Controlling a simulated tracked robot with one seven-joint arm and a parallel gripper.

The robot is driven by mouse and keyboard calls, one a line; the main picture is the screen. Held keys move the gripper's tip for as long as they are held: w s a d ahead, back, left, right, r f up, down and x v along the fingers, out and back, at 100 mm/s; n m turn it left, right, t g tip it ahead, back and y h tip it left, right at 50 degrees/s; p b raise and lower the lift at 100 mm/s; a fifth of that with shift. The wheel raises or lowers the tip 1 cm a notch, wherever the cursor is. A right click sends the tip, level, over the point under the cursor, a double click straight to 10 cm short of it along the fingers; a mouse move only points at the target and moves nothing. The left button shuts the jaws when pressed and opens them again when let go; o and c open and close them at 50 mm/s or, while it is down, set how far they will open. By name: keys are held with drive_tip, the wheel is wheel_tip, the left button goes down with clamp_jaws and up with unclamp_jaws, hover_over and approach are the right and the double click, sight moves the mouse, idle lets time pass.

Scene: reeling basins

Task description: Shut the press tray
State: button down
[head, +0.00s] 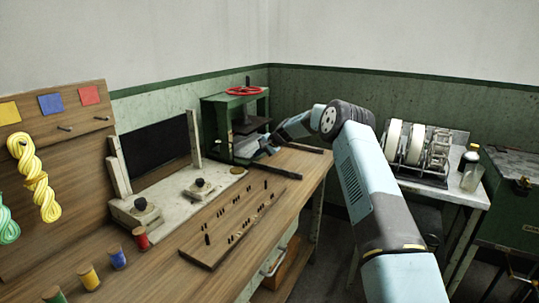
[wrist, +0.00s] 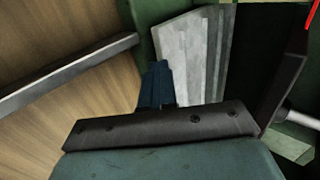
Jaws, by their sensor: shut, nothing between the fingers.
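The green press (head: 207,127) with a red handwheel (head: 245,91) stands at the far end of the bench. A pale grey piece that looks like the press tray (head: 247,147) sits low in its frame, partly hidden by my arm. In the wrist view a pale grey slab, likely the same tray (wrist: 185,55), lies just beyond the fingers. My gripper (head: 266,146) is at the press's front right, beside the tray. Its dark blue fingers (wrist: 157,84) are shut and empty, close to the tray's edge; I cannot tell whether they touch. How far the tray stands out is unclear.
Dark rails (head: 275,171) lie on the bench in front of the press; one shows in the wrist view (wrist: 70,73). A pegged board (head: 232,228) and a pale block with knobs (head: 165,205) lie nearer. A machine (head: 418,145) stands on a separate table at right.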

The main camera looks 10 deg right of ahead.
drive_tip(key=shift+w+a+r, duration=0.2)
drive_tip(key=shift+a+r, duration=0.1)
drive_tip(key=shift+w+d, duration=0.1)
drive_tip(key=shift+d+f, duration=0.15)
drive_tip(key=shift+d, duration=0.2)
drive_tip(key=s+d, duration=0.3)
drive_tip(key=shift+d+r, duration=0.25)
drive_tip(key=shift+r, duration=0.1)
drive_tip(key=v, duration=0.7)
drive_tip(key=s+r+n+h, duration=0.2)
drive_tip(key=s+r+n, duration=0.1)
drive_tip(key=s+r, duration=1.05)
drive_tip(key=s+r+n+h, duration=0.25)
drive_tip(key=s+r, duration=0.75)
drive_tip(key=s, duration=0.7)
drive_tip(key=s+d+h, duration=0.1)
drive_tip(key=s+d, duration=0.1)
drive_tip(key=s, duration=1)
drive_tip(key=s+d+f+n+h, duration=0.1)
drive_tip(key=s+d, duration=0.2)
drive_tip(key=s, duration=0.9)
drive_tip(key=s+d+h, duration=0.1)
drive_tip(key=s+d, duration=0.2)
drive_tip(key=s, duration=0.9)
drive_tip(key=shift+s+f, duration=0.25)
drive_tip(key=shift+s, duration=0.15)
